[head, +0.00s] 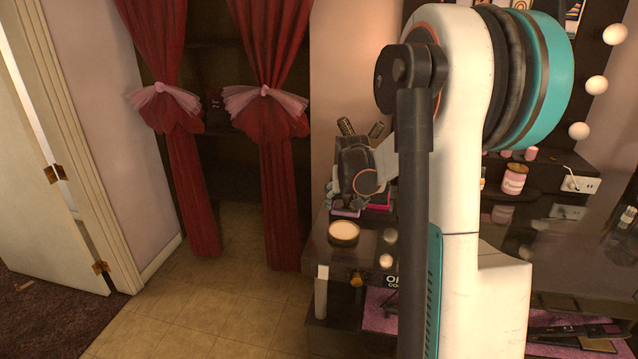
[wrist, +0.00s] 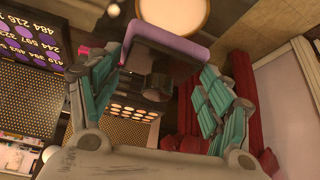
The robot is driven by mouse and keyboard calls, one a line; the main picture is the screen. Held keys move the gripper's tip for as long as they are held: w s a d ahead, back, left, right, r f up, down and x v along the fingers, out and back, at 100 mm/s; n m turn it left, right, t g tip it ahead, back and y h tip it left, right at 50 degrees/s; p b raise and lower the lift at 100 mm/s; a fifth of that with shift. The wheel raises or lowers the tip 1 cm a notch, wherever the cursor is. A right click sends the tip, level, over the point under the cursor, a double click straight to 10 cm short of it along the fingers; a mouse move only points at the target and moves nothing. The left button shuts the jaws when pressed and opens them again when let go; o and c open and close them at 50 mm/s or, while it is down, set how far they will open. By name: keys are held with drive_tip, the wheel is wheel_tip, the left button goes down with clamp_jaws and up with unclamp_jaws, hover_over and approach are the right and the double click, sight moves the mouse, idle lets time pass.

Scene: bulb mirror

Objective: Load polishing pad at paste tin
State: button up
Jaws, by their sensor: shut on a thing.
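The paste tin (head: 344,234) is a round, dark-sided open tin of pale cream paste. It stands near the front left corner of the dark vanity top, and its pale top shows in the wrist view (wrist: 176,12). My gripper (wrist: 166,62) is shut on the polishing pad (wrist: 172,43), a dark block with a purple face. In the wrist view the pad's purple edge lies just below the tin in the picture. In the head view my gripper (head: 347,203) is behind the tin, with the purple pad (head: 345,213) under it. I cannot tell whether pad and paste touch.
A pink item (head: 379,201) lies behind my gripper. A pink jar (head: 514,180) stands on a shelf at right, near a power outlet (head: 580,184). Red curtains (head: 190,190) hang left of the vanity. My arm hides much of the vanity top.

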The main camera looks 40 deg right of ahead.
drive_tip(key=shift+w+a+f, duration=0.1)
drive_tip(key=shift+a+f, duration=0.15)
drive_tip(key=shift+f, duration=0.1)
drive_tip(key=shift+f+b, duration=2)
drive_tip(key=shift+f, duration=0.9)
drive_tip(key=shift+f+b, duration=0.4)
drive_tip(key=shift+f, duration=0.1)
drive_tip(key=shift+r, duration=0.1)
drive_tip(key=shift+r+p, duration=2.4)
drive_tip(key=shift+r, duration=1.1)
drive_tip(key=shift+f, duration=0.1)
